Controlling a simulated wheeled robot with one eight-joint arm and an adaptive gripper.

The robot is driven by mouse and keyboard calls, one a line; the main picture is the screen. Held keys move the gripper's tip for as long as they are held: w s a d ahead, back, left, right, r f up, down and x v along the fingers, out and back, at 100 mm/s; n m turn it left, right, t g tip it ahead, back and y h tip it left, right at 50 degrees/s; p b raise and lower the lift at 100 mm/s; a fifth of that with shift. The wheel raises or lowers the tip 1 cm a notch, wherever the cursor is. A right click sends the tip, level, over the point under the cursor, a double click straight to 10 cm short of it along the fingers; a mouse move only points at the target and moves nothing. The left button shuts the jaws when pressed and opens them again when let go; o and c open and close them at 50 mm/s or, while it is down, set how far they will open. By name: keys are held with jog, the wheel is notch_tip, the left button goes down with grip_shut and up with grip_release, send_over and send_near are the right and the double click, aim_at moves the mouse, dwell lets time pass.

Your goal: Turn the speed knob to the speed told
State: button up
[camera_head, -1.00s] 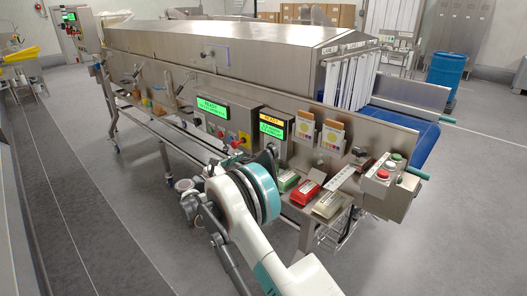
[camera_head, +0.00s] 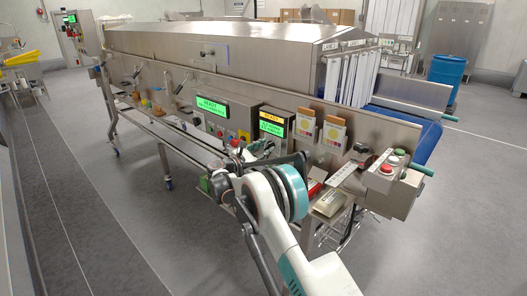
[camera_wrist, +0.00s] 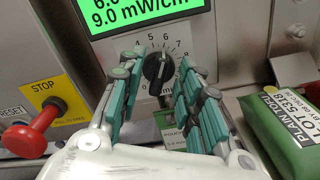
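A black knob (camera_wrist: 157,72) with a pale pointer mark sits on a numbered dial under a green display (camera_wrist: 140,12) that reads 9.0 mW/cm on its lower line. The pointer mark is near the top of the dial, about toward the 6; the exact setting is hard to read. My gripper (camera_wrist: 156,80) is open, its teal fingers on either side of the knob in the wrist view, with gaps showing. I cannot tell whether they touch it. In the head view my gripper (camera_head: 262,150) is partly hidden by my arm, below the lit control box (camera_head: 271,126).
A red STOP button (camera_wrist: 25,141) on a yellow plate is left of my gripper. A second green display (camera_head: 211,108) is farther left. Colour cards (camera_head: 307,126) and a start-stop box (camera_head: 388,170) stand right.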

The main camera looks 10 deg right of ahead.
grip_shut()
jog(key=m, duration=0.5)
jog(key=shift+s+d+f, duration=0.1)
jog(key=shift+f, duration=0.05)
dwell(0.4)
grip_release()
